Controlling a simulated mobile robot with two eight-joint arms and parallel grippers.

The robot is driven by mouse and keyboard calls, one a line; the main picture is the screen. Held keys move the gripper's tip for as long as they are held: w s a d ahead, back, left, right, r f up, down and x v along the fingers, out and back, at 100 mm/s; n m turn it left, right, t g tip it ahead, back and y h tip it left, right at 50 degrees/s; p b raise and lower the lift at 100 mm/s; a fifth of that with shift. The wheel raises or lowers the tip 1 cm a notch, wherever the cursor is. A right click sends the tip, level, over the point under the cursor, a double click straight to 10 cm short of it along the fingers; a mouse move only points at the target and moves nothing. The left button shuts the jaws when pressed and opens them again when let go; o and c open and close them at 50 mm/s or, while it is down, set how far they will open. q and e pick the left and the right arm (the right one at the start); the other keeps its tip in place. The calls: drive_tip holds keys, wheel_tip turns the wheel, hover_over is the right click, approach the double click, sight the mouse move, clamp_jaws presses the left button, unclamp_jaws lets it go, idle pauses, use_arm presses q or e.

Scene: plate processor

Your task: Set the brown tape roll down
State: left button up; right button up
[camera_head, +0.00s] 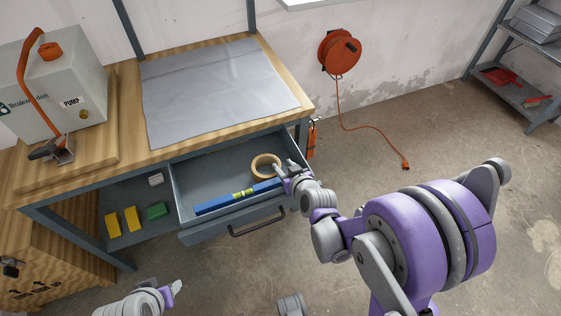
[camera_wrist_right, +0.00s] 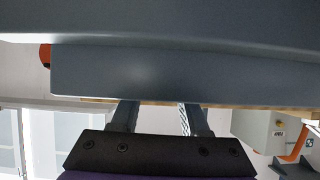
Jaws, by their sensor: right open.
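The brown tape roll (camera_head: 256,174) lies in the open drawer (camera_head: 185,190), near its right end and behind the blue level (camera_head: 215,203). My right gripper (camera_head: 280,172) is at the roll's right edge, over the drawer. I cannot tell whether it touches the roll. In the right wrist view its two fingers (camera_wrist_right: 157,117) stand apart with nothing seen between them, and the roll does not show there. A grey surface fills much of that view. My left gripper (camera_head: 176,287) is low at the front left, away from the drawer; its jaws are unclear.
The workbench (camera_head: 130,95) above the drawer carries a grey mat (camera_head: 215,90) and a pump box (camera_head: 50,90). Yellow and green blocks (camera_head: 131,218) lie on the lower shelf left of the drawer. An orange cable reel (camera_head: 339,51) hangs on the wall. The floor at right is mostly clear.

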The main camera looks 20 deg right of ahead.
drive_tip(key=s+a+r+g, duration=0.1)
drive_tip(key=s+r+g, duration=0.2)
drive_tip(key=s, duration=0.9)
drive_tip(key=s+a+r+g+p, duration=0.1)
drive_tip(key=s+r+g, duration=0.2)
drive_tip(key=s, duration=0.9)
drive_tip(key=shift+s+a+g, duration=0.2)
drive_tip(key=shift+a+g, duration=0.05)
drive_tip(key=shift+g, duration=0.45)
